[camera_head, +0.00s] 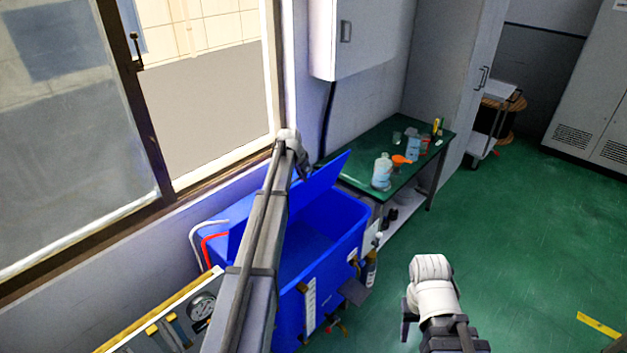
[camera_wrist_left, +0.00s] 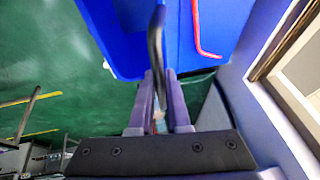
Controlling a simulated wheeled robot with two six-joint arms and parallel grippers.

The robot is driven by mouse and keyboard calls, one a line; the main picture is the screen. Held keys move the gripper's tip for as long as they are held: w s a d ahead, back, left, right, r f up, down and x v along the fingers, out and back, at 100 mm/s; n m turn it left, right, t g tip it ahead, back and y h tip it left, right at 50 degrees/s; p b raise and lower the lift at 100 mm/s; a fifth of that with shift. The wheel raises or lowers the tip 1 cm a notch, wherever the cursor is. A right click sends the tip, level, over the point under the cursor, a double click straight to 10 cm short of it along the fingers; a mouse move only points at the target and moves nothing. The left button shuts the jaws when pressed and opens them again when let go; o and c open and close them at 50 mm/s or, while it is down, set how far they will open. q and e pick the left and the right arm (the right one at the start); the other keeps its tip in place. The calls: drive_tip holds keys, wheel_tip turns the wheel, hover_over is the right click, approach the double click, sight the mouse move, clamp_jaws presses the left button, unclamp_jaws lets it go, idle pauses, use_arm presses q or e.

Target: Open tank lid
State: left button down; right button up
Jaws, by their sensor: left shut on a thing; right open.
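The blue tank (camera_head: 335,250) stands below the window, and its inside shows from above. Its blue lid (camera_head: 322,183) is raised and tilted up at the back of the opening. My left gripper (camera_head: 304,172) is at the lid's upper edge, partly hidden by its own wrist. My right gripper (camera_head: 407,318) is open and empty, over the floor to the right of the tank.
A green table (camera_head: 350,172) with bottles stands behind the tank on the right. Red (camera_head: 208,245) and white hoses run at the tank's left side. A gauge panel (camera_head: 200,308) is at lower left.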

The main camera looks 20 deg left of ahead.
use_arm(q)
drive_tip(key=shift+w+a+r+p, duration=0.15)
drive_tip(key=shift+w+a+r, duration=0.1)
drive_tip(key=shift+a, duration=0.55)
drive_tip(key=shift+w+a+r+p, duration=0.2)
drive_tip(key=shift+w+a, duration=0.1)
drive_tip(key=shift+a, duration=0.45)
drive_tip(key=shift+w+a+r+p, duration=0.15)
drive_tip(key=shift+w+a+r, duration=0.1)
drive_tip(key=shift+a, duration=0.55)
drive_tip(key=c, duration=0.9)
unclamp_jaws()
drive_tip(key=shift+f, duration=0.1)
drive_tip(key=p+v, duration=0.7)
drive_tip(key=v, duration=0.1)
drive_tip(key=shift+w, duration=0.1)
